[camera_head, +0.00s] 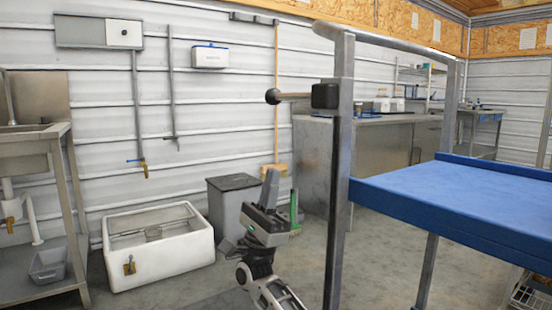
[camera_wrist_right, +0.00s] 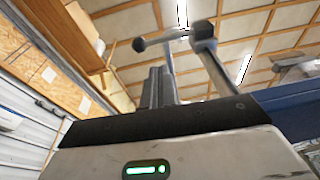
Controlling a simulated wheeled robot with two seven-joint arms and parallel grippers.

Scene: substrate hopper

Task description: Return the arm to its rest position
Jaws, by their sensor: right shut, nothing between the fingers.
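My right gripper (camera_head: 270,188) is at the lower middle of the head view, pointing up. It is shut and empty. It stands just left of a grey metal post, below a lever with a dark ball knob (camera_head: 272,96) and a black block (camera_head: 326,96). Its shut fingers (camera_wrist_right: 157,88) also show in the right wrist view, with the knob (camera_wrist_right: 139,45) and lever above them. The fingers look apart from the lever. My left gripper is in neither view.
The metal frame post (camera_head: 340,190) carries a blue hopper tray (camera_head: 450,200) at right. A white basin (camera_head: 160,265), a grey bin (camera_head: 225,205) and a steel sink stand (camera_head: 60,135) are at left.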

